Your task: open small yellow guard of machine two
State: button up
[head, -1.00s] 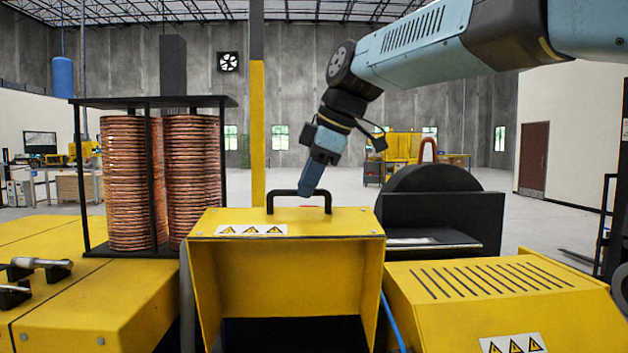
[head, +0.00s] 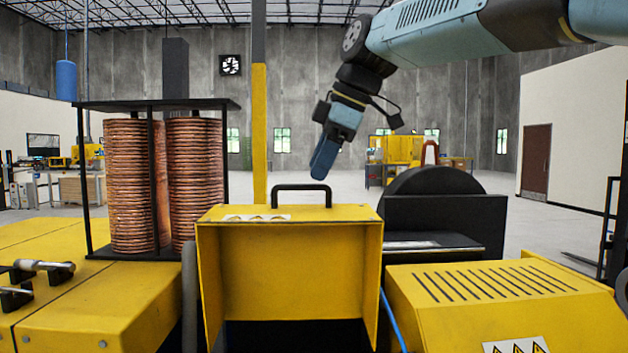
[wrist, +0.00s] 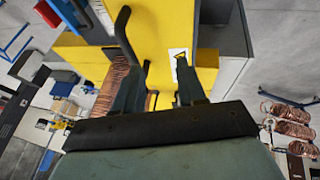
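The small yellow guard (head: 290,275) is a yellow hood with warning stickers (head: 257,217) along its top and a black handle (head: 300,189). In the head view its front side gapes and the space beneath is dark. My gripper (head: 323,172) is just above the right end of the handle, apparently clear of it. In the wrist view the two fingers of my gripper (wrist: 160,62) are spread with nothing between them. The black handle (wrist: 122,30) is beside the left finger, and yellow guard surface (wrist: 150,25) lies beyond.
Copper coils (head: 132,185) stand in a black rack left of the guard. A slotted yellow cover (head: 480,285) is to the right, with a black rounded housing (head: 440,215) behind it. A yellow post (head: 259,130) rises behind the guard. Open floor lies farther back.

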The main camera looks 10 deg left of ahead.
jog(key=v, duration=0.9)
jog(key=shift+d+f, duration=0.1)
jog(key=s+d+f+m+t+h, duration=0.1)
jog(key=s+d+f+m, duration=0.3)
jog(key=d+f+m, duration=0.3)
jog(key=s+d+f+m+t+h, duration=0.1)
jog(key=s+d+f+m, duration=0.4)
jog(key=d+f, duration=0.6)
jog(key=s+d+f+m+t+h, duration=0.1)
jog(key=s+d+f+m+h, duration=0.2)
jog(key=d+f+m, duration=0.6)
notch_tip(320, 180, down, 5)
jog(key=shift+s+d+r+t, duration=0.1)
jog(key=shift+s+d+t, duration=0.35)
jog(key=shift+s, duration=0.3)
